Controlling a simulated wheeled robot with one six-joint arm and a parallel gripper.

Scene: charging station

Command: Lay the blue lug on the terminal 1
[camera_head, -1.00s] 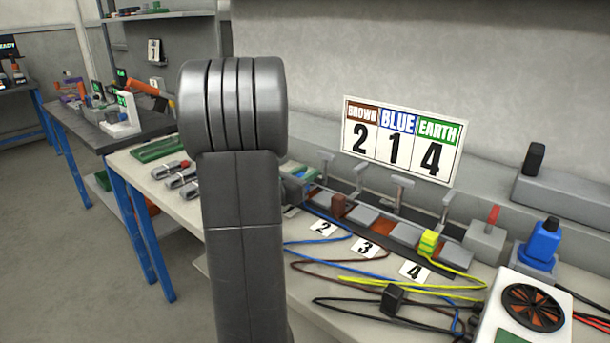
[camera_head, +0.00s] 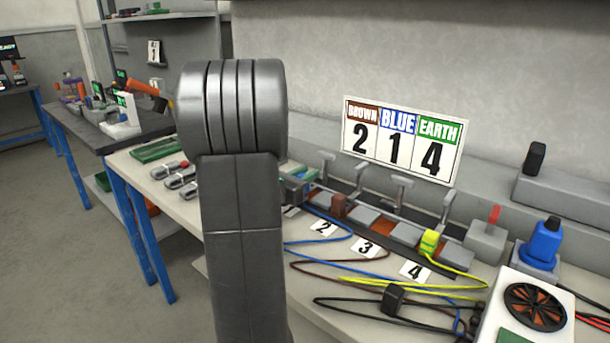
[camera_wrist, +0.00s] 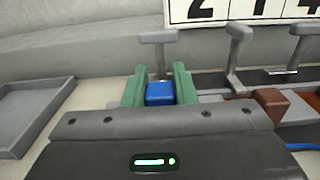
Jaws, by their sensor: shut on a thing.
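In the wrist view my gripper (camera_wrist: 159,88) has its two green fingers closed on the blue lug (camera_wrist: 159,94). The lug is held in front of the leftmost grey T-shaped clamp (camera_wrist: 158,38), over or close to the left end of the terminal row; I cannot tell if it touches the terminal. In the head view my arm hides most of the gripper and terminal 1. The brown lug (camera_head: 339,205) sits on terminal 2, and the yellow-green lug (camera_head: 429,242) sits on terminal 4. Terminal 3 (camera_head: 384,228) shows a bare orange-brown surface.
The order card (camera_head: 402,139) stands behind the row and reads brown 2, blue 1, earth 4. Upright T-shaped clamps (camera_head: 400,185) stand along the row. A grey tray (camera_wrist: 30,113) lies left of my gripper. Loose cables (camera_head: 370,290) and a fan unit (camera_head: 530,308) occupy the front.

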